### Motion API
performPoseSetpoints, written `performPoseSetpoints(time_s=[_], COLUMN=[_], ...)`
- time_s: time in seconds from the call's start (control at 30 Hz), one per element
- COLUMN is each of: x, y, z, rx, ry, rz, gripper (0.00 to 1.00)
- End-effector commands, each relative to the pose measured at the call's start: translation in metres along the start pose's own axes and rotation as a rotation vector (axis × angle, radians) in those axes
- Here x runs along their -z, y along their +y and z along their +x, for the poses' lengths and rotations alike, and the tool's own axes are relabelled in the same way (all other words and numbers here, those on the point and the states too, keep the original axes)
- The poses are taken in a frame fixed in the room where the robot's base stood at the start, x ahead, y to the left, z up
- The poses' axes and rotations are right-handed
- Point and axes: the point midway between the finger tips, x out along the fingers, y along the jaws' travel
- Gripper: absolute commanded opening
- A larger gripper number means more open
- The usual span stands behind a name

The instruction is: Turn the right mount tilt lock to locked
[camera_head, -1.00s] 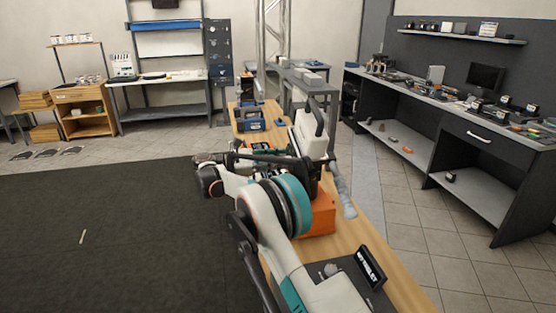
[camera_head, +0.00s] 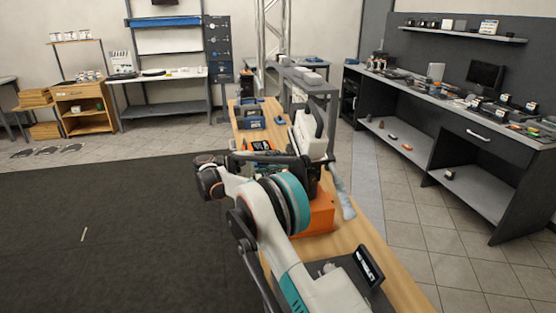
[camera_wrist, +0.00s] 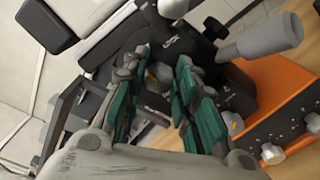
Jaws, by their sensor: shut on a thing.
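In the wrist view my gripper (camera_wrist: 161,64) has its two teal-padded fingers on either side of a small grey knob, the tilt lock (camera_wrist: 157,74), on a black mount (camera_wrist: 180,42). The fingers hide much of the knob, and I cannot read its locked or unlocked marking. The mount joins an orange box (camera_wrist: 285,95) with small knobs on its face. In the head view the orange box (camera_head: 318,217) stands on the wooden bench, behind my arm. My fingers are hidden there.
A grey-handled lever (camera_wrist: 268,38) sticks out close to the right finger. The wooden bench (camera_head: 350,237) carries a white device with a black handle (camera_head: 307,130), a blue case (camera_head: 250,122) and a black sign (camera_head: 368,265).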

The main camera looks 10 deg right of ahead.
Motion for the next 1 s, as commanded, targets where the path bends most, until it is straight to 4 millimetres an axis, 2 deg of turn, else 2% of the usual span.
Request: performPoseSetpoints(time_s=[0.5,0.8,1.0], x=[0.0007,0.0011,0.0013], y=[-0.0026,-0.0034,-0.0037], z=[0.0004,0.0005,0.0005], rx=[0.001,0.001,0.001], ry=[0.000,-0.001,-0.001], rz=[0.463,0.633,0.687], gripper=[0.03,0.03,0.03])
